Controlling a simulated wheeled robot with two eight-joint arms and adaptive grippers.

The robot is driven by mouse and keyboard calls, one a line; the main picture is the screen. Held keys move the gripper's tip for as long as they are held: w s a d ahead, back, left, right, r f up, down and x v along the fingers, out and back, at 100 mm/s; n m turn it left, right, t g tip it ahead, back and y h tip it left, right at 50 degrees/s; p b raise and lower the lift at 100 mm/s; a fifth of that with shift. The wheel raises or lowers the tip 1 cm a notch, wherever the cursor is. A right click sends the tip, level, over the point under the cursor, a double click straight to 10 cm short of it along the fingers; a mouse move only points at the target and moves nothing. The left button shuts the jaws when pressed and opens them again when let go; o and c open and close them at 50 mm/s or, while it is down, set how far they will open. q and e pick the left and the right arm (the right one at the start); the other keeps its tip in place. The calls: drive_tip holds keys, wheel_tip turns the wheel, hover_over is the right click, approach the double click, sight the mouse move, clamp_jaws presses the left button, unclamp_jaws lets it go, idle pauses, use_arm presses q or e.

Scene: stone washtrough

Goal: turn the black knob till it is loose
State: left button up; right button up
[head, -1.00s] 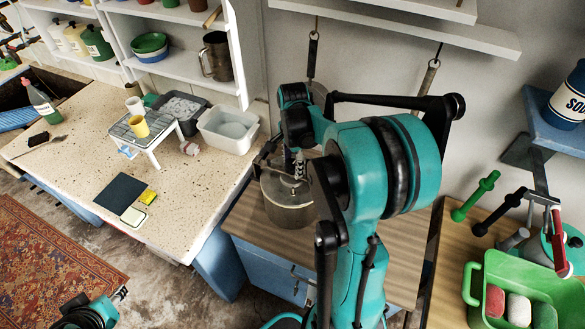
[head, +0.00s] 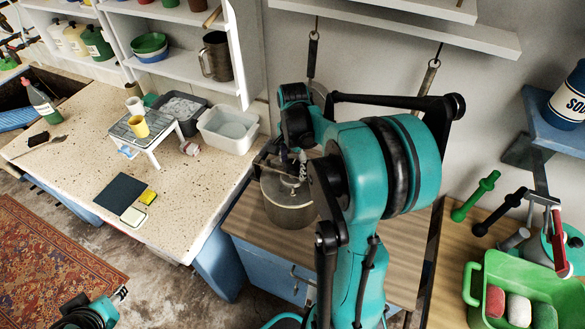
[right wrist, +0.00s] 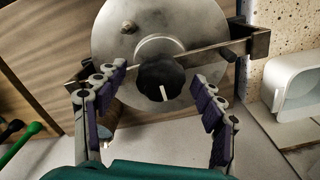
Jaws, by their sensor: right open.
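The black knob (right wrist: 162,80) shows in the right wrist view, with a white line on its face. It sits in the middle of the round metal lid (right wrist: 122,42) of a pot. In the head view the pot (head: 288,212) stands on a wooden cabinet top, and the knob cannot be made out. My right gripper (right wrist: 160,92) is open, its purple-padded fingers on either side of the knob, with gaps between pads and knob. In the head view my right arm partly hides the pot. My left gripper (head: 120,295) is at the lower left, its jaws too small to judge.
A bar (right wrist: 205,48) with dark end brackets crosses the lid just behind the knob. A white tub (head: 228,127) stands on the speckled counter (head: 85,152) to the left. At right are a green basin (head: 520,290) and a black-handled tool (head: 497,212).

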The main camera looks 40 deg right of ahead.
wheel_tip(320, 180, up, 8)
drive_tip(key=p, duration=0.6)
drive_tip(key=shift+a, duration=0.1)
idle(0.4)
drive_tip(key=s+a+f+n+t+b, duration=0.3)
drive_tip(key=a+n+b, duration=0.3)
drive_tip(key=a+n, duration=0.3)
drive_tip(key=s+a+f+n+t+b, duration=0.4)
drive_tip(key=s+a+n+b, duration=0.2)
drive_tip(key=a+n, duration=0.2)
drive_tip(key=a, duration=0.2)
drive_tip(key=shift+a+n, duration=0.3)
drive_tip(key=shift+n, duration=0.1)
drive_tip(key=shift+s+d+f, duration=0.1)
